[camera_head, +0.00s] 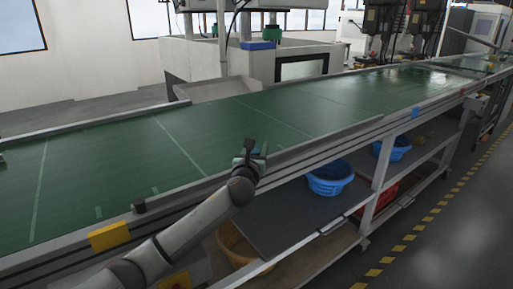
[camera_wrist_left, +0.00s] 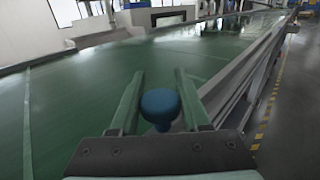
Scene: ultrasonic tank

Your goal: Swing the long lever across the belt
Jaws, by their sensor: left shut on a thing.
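My left gripper (camera_head: 250,153) is at the near edge of the green belt (camera_head: 120,165) in the head view. In the left wrist view its two fingers (camera_wrist_left: 160,100) are on either side of a round blue knob (camera_wrist_left: 160,106), and it is shut on this knob. A long grey bar (camera_head: 325,143), which looks like the lever, runs from beside the gripper to the right along the belt's near edge. The join between knob and bar is hidden. My right gripper is not in view.
The belt surface around the gripper is clear. Blue baskets (camera_head: 330,180) stand on the shelf below. A grey machine (camera_head: 240,60) stands behind the belt.

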